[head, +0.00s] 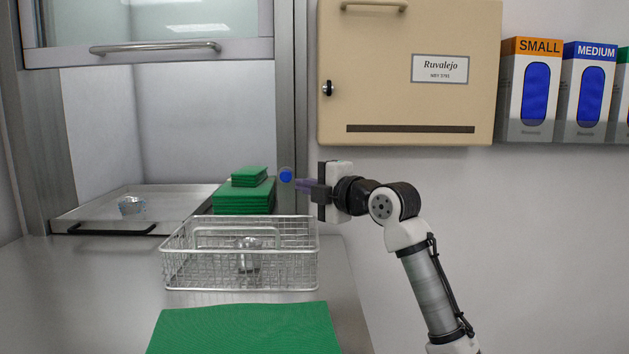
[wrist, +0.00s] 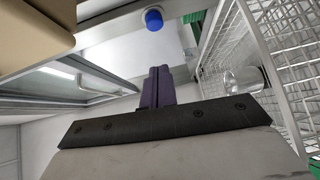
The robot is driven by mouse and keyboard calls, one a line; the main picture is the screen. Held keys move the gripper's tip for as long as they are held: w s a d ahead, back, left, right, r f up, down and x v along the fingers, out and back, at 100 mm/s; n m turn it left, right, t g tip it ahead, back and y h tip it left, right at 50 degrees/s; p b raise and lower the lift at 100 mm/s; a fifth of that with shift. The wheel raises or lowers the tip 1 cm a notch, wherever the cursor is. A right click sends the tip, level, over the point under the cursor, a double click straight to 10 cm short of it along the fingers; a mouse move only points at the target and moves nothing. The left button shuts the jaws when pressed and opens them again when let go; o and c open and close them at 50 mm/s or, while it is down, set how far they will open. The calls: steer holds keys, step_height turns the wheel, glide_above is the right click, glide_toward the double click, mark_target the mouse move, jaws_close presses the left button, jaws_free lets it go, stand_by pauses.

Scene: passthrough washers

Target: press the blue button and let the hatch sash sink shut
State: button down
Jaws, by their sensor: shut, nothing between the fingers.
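The blue button (head: 286,175) sits on the right post of the hatch frame; it also shows in the wrist view (wrist: 154,19), just beyond my fingertips. My gripper (head: 299,184) is shut and empty. Its fingertips point left at the button and look a short gap away in the wrist view, where the fingers (wrist: 157,75) stand close together. The hatch sash (head: 150,50) is raised, with its glass pane and bar handle at the top left.
A metal tray (head: 90,214) with a small shiny metal item (head: 132,205) lies in the hatch opening. A wire basket (head: 175,262) holding a metal cup (head: 248,256) stands in front of folded green cloths (head: 245,197). A beige cabinet (head: 410,100) hangs above my gripper.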

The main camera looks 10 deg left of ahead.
mark_target(280, 177)
steer(key=shift+w+a+f+p, duration=0.1)
steer(key=shift+w+a+p, duration=0.55)
steer(key=shift+w+a, duration=0.4)
steer(key=shift+w+a+f+p, duration=0.1)
steer(key=shift+w+a+p, duration=0.65)
steer(key=shift+w, duration=0.45)
steer(key=shift+w+a+f+p, duration=0.1)
steer(key=shift+w+a+p, duration=0.5)
steer(key=shift+w+a, duration=0.45)
steer(key=shift+d+r, duration=0.1)
